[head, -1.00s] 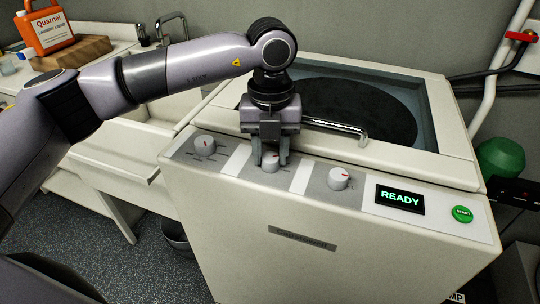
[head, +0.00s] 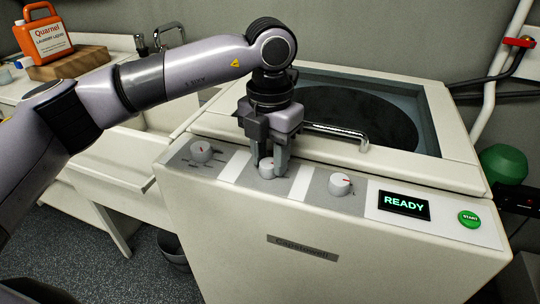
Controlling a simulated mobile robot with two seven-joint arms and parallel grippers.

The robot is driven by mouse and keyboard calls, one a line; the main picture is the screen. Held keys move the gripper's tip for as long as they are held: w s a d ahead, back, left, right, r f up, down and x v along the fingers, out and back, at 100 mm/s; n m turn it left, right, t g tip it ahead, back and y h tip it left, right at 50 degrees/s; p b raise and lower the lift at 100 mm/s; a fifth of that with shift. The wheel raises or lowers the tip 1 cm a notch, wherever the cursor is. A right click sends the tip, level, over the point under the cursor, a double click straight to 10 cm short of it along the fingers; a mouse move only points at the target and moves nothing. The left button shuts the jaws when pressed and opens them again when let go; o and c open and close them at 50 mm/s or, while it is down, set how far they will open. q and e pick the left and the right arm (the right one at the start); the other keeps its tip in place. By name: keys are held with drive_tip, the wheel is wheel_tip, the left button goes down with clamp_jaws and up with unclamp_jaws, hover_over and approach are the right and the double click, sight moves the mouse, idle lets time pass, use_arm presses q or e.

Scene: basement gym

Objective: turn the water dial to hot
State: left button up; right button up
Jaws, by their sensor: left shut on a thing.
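The washing machine (head: 240,215) has three grey dials on its sloped front panel. My left gripper (head: 269,167) points down at the middle dial (head: 267,170) and is shut on it, its fingers on either side. The fingers partly hide this dial and its markings, so I cannot read its setting. I cannot read which dial is labelled for water. My right gripper is not in view.
A lit READY display (head: 404,204) and a green START button (head: 469,219) sit on the panel's right. A metal handle (head: 338,131) crosses the lid front. An orange laundry liquid jug (head: 44,36) stands on a wooden block (head: 68,63) at the left.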

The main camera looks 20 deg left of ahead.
sight(270, 162)
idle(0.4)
use_arm(q)
drive_tip(key=o, duration=1)
drive_tip(key=shift+o, duration=0.2)
drive_tip(key=shift+r, duration=0.15)
wheel_tip(270, 162, up, 7)
